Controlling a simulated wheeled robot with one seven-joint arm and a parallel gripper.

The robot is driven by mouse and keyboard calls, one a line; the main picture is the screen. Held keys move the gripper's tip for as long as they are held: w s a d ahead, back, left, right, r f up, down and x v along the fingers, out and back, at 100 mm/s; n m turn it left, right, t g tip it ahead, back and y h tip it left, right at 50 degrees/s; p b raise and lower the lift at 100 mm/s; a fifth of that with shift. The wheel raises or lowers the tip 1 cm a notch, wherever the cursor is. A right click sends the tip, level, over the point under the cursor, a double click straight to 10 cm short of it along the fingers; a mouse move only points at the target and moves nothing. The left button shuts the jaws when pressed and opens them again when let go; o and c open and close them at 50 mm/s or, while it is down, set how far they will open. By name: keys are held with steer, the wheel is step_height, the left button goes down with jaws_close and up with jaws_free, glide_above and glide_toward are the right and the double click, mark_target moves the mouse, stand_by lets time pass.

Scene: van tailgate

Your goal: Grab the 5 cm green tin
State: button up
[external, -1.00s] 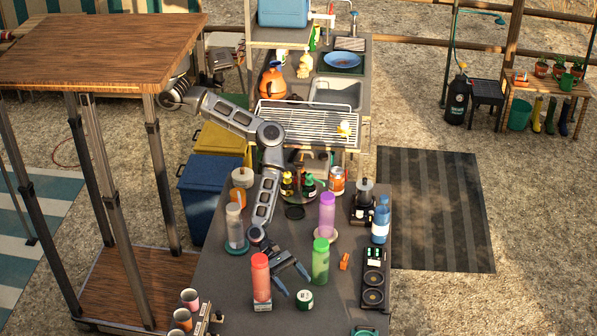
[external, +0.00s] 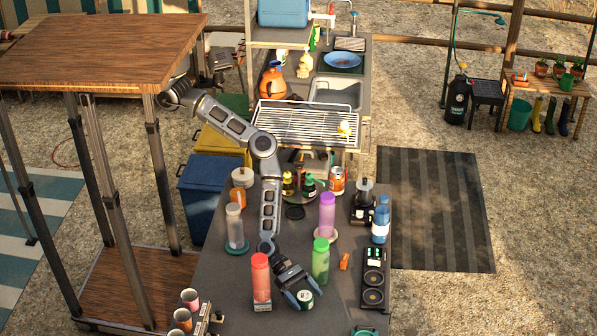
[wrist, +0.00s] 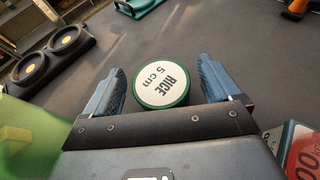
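The green tin (external: 305,299) stands on the grey counter near its front. In the wrist view the tin (wrist: 161,84) shows a white lid reading "RICE 5 cm" with a green rim. My gripper (external: 299,301) is open, low at the counter. In the wrist view its two blue fingers (wrist: 163,88) lie to the left and right of the tin, with a gap visible on each side near the fingertips. The tin's lower part is mostly hidden in the wrist view.
A red bottle (external: 260,279) on a labelled block stands just left of my gripper, and a green bottle (external: 320,261) stands close behind on the right. An orange item (external: 344,261) and a black two-ring unit (external: 373,290) lie further right. The counter right of the tin is clear.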

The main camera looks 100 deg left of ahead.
steer(key=c, duration=1.1)
steer(key=shift+r, duration=0.15)
